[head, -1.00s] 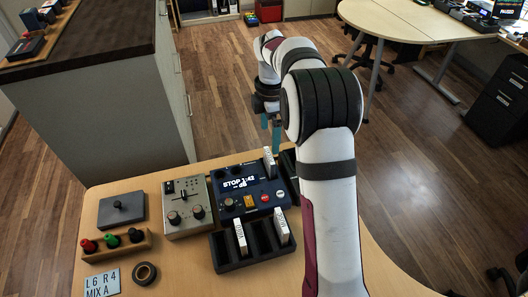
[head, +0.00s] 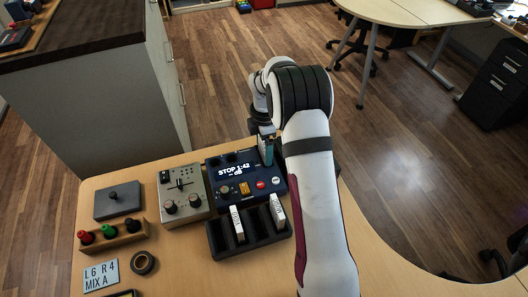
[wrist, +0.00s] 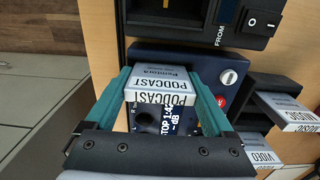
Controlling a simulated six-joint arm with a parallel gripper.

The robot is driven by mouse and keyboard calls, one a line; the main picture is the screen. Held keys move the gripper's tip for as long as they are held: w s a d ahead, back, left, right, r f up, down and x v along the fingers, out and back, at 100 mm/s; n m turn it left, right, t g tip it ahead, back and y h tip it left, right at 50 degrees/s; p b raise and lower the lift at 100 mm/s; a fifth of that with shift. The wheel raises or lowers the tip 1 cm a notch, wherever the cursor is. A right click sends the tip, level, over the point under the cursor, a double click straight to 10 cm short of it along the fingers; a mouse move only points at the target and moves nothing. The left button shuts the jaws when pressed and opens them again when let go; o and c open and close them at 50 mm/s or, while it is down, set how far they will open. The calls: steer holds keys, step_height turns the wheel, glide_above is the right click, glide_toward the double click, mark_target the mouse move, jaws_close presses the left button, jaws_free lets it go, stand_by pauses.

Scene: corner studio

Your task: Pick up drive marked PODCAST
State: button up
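The drive marked PODCAST (wrist: 160,82) is a white and grey block with its name on its top and on one side. It stands at the back right of the dark blue recorder (head: 224,186), whose screen reads STOP 1:42. My gripper (wrist: 160,85) is lowered over it, with a teal finger on each side of the drive. The fingers lie close along its sides; whether they press on it I cannot tell. In the head view my gripper (head: 266,150) hides most of the drive. The drive's lower end is hidden.
A black rack (head: 226,247) in front of the recorder holds two white drives, (head: 237,222) and (head: 277,213); one is marked VIDEO in the wrist view (wrist: 262,158). A grey mixer (head: 184,203) stands left of the recorder. A dark switch box (wrist: 250,22) sits close beyond my fingertips.

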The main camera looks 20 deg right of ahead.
steer(key=c, duration=0.6)
